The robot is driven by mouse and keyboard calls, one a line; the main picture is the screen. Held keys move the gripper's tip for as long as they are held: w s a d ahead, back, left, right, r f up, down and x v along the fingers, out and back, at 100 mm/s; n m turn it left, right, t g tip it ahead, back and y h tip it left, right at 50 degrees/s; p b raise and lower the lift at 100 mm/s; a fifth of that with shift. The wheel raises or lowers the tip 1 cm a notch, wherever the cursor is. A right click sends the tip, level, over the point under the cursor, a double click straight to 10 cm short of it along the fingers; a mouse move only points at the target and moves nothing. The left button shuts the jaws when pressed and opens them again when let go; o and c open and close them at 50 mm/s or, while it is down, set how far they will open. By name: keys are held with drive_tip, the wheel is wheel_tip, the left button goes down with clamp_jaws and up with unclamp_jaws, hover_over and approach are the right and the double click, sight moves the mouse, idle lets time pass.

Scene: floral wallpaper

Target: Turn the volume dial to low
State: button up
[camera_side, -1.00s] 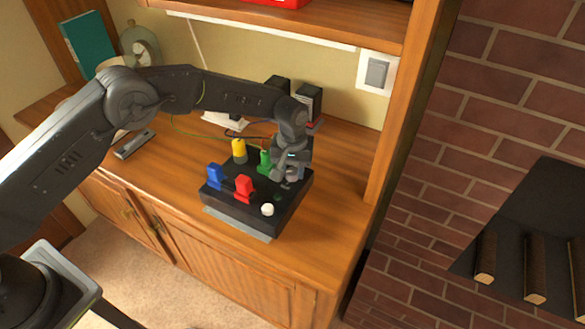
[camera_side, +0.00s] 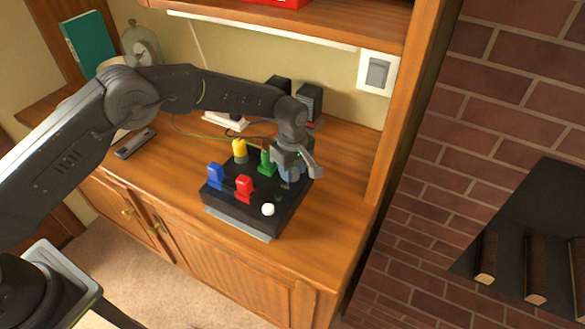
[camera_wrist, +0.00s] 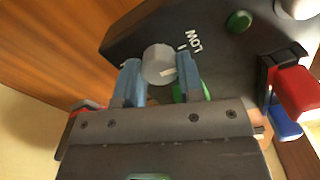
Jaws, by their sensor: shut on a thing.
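The volume dial (camera_wrist: 159,60) is a round grey knob with a pale pointer mark on its top. It sits on a black control box (camera_side: 246,213), near a white "LOW" label (camera_wrist: 193,41) with a short tick. The pointer mark lies on the knob's side toward my gripper and does not visibly line up with that tick. My gripper (camera_wrist: 158,76) has its two blue fingers on either side of the dial, shut on it. In the side view my gripper (camera_side: 290,178) is over the box's back right corner and hides the dial.
The box also carries a blue switch (camera_side: 215,176), a red switch (camera_side: 244,187), a yellow knob (camera_side: 239,150), a green switch (camera_side: 266,163) and a white button (camera_side: 267,210). The wooden cabinet top (camera_side: 335,200) is clear to the right. A shelf (camera_side: 330,22) hangs above.

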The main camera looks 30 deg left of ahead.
drive_tip(key=shift+n, duration=0.5)
drive_tip(key=o, duration=0.9)
wheel_tip(320, 180, up, 14)
drive_tip(key=shift+f, duration=0.1)
idle(0.3)
idle(0.3)
